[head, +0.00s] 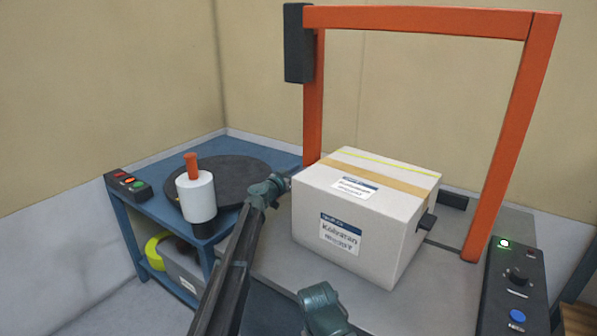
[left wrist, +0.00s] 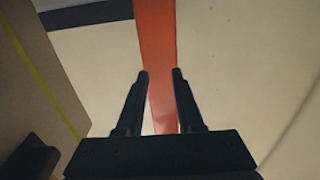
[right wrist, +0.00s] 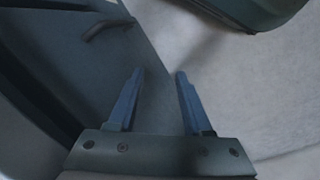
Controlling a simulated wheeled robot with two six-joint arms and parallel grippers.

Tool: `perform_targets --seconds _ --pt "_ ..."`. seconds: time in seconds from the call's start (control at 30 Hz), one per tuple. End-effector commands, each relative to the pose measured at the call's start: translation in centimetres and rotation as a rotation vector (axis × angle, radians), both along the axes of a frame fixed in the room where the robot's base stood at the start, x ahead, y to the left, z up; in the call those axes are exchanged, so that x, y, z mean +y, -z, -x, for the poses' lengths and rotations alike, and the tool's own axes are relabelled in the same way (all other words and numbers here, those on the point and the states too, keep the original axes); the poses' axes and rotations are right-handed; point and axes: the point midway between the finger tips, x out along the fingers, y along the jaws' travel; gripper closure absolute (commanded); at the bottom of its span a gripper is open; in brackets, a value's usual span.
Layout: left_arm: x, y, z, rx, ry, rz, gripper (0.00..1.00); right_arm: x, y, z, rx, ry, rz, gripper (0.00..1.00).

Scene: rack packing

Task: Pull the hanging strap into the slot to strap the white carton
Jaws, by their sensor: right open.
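The white carton (head: 365,205) stands under the orange arch of the strapping machine. A thin yellow strap (head: 385,163) lies across its top near the far edge. In the left wrist view, a yellow line (left wrist: 45,80) runs along the carton's face (left wrist: 25,100). My left arm reaches to the carton's left side, where its gripper is mostly hidden. In the left wrist view, the left gripper (left wrist: 160,75) has its fingers apart and empty, facing an orange post. My right gripper (right wrist: 158,75) is open and empty, low beside a blue-grey surface. I cannot make out the slot.
The orange arch (head: 425,20) rises around the carton from the grey machine top (head: 270,228). A control panel (head: 513,290) with a lit green lamp is at the right. A blue table (head: 150,207) holds a dark turntable (head: 235,178) and a white roll (head: 196,197).

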Motion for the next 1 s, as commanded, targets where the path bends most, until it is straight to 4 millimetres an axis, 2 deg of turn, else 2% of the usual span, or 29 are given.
perform_targets --seconds 0.13,0.23,0.7,1.0 --pt "0.1 0.0 0.2 0.0 0.0 0.0 0.64 0.0 0.0 0.0 0.0 0.0 0.0 0.5" --pt "0.6 0.0 1.1 0.0 0.0 0.0 0.64 0.0 0.0 0.0 0.0 0.0 0.0 0.5" --pt "5.9 0.0 9.1 0.0 -0.001 0.0 0.64 0.0 0.0 0.0 0.0 0.0 0.0 0.5" --pt "7.6 0.0 11.4 0.0 0.0 0.0 0.64 0.0 0.0 0.0 0.0 0.0 0.0 0.5"
